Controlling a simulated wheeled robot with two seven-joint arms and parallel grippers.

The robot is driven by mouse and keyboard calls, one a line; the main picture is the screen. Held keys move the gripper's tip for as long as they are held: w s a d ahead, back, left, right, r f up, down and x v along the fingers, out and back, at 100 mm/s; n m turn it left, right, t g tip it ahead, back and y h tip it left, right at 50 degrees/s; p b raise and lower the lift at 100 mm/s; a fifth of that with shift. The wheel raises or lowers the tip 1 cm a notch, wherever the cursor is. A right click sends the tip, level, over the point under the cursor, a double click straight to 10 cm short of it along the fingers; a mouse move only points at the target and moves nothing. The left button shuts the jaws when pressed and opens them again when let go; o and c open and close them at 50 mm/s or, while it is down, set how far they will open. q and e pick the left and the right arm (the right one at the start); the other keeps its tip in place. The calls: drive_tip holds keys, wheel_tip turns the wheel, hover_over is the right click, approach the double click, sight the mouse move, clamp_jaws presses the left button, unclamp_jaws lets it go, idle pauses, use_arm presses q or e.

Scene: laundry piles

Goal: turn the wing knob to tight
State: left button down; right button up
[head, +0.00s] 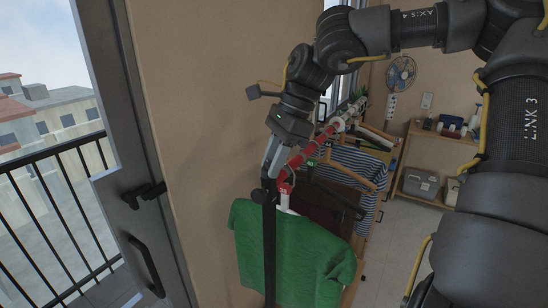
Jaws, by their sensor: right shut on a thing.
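My right gripper (270,172) reaches down from the top right to the upper end of a black upright post (269,245). Its fingers are shut on the wing knob (262,194), a small dark part at the post's top, beside the near end of the red rail (298,160). The fingers cover much of the knob, and I cannot tell its angle. My left gripper is not in view.
A beige wall and a dark-framed door (135,190) stand left. Shelves (425,132) and a fan (401,73) are at the back right. Floor shows at right.

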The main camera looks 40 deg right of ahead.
drive_tip(key=n, duration=0.1)
drive_tip(key=n+g, duration=0.1)
drive_tip(key=n, duration=0.1)
drive_tip(key=n+p, duration=0.1)
drive_tip(key=shift+w+n+g, duration=0.25)
drive_tip(key=shift+n+g, duration=0.05)
drive_tip(key=shift+g, duration=0.1)
drive_tip(key=shift+n+g+p, duration=0.6)
drive_tip(key=shift+n+p, duration=0.1)
drive_tip(key=shift+n, duration=0.8)
drive_tip(key=shift+w+f, duration=0.1)
drive_tip(key=o, duration=1)
drive_tip(key=shift+c, duration=0.2)
